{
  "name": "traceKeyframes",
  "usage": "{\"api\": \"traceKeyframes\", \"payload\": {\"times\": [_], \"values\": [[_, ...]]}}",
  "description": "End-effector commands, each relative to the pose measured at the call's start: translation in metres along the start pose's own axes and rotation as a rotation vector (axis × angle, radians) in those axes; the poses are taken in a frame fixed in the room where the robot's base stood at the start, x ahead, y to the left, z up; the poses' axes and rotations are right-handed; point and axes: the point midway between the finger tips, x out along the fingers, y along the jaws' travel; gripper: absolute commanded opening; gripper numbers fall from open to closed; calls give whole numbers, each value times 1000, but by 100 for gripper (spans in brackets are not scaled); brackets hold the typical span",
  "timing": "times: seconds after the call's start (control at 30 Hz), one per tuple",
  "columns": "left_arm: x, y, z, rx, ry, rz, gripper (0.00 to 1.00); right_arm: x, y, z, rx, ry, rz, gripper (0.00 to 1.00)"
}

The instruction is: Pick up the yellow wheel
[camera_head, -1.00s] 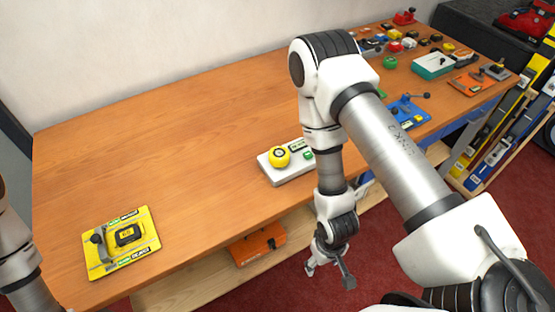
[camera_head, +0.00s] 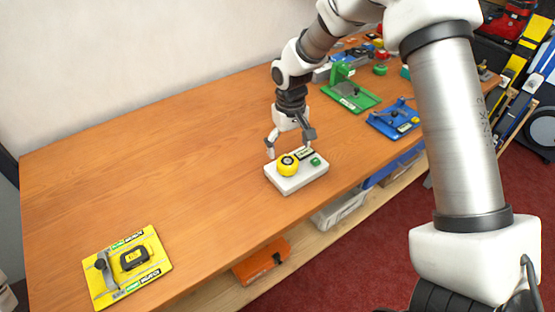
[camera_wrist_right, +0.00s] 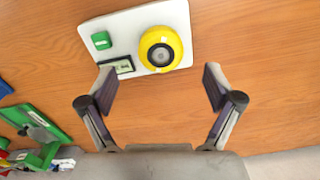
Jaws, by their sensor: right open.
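The yellow wheel (camera_head: 288,165), round with a dark hub, sits on a white block (camera_head: 312,178) near the front edge of the bench. In the right wrist view the yellow wheel (camera_wrist_right: 161,49) shows just beyond and between the open fingers. My right gripper (camera_head: 289,152) is open and empty, pointing down beside the wheel's far side; the fingers look apart from the wheel. It also shows in the right wrist view (camera_wrist_right: 160,90). My left gripper is not in view.
A green button (camera_head: 315,162) and a label share the white block. A yellow board (camera_head: 150,272) with a black box lies at the front left. Green (camera_head: 362,101) and blue (camera_head: 380,124) fixtures stand to the right. The left bench top (camera_head: 150,160) is clear.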

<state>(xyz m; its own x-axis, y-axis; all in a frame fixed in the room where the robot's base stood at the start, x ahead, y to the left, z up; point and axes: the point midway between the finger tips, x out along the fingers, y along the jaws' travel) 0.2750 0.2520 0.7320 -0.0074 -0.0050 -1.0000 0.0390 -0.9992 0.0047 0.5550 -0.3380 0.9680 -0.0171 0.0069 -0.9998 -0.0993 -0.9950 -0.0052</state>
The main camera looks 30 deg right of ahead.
Motion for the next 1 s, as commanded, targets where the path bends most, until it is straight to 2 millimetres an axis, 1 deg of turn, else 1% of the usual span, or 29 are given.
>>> {"api": "traceKeyframes", "payload": {"times": [0.03,0.1,0.37,0.43,0.53,0.63,0.77,0.8,0.87,0.9,0.97,1.0], "values": [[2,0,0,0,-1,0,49,-8,3,-4,4,8,3,90],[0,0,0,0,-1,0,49,-8,5,-5,6,8,5,90],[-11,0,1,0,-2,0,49,27,3,-5,6,4,5,90],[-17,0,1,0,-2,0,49,40,1,-5,6,3,5,90],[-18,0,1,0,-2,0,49,58,2,-6,7,5,5,90],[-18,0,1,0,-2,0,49,65,1,-6,6,8,4,90],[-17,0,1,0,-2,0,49,66,1,-6,6,9,4,90],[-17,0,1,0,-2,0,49,66,1,-6,6,9,4,87],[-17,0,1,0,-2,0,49,66,1,-6,6,9,4,66],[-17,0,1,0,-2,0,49,66,1,-6,6,9,4,51],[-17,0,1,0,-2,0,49,66,1,-6,6,8,4,30],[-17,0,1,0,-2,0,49,66,1,-6,6,8,4,22]]}}
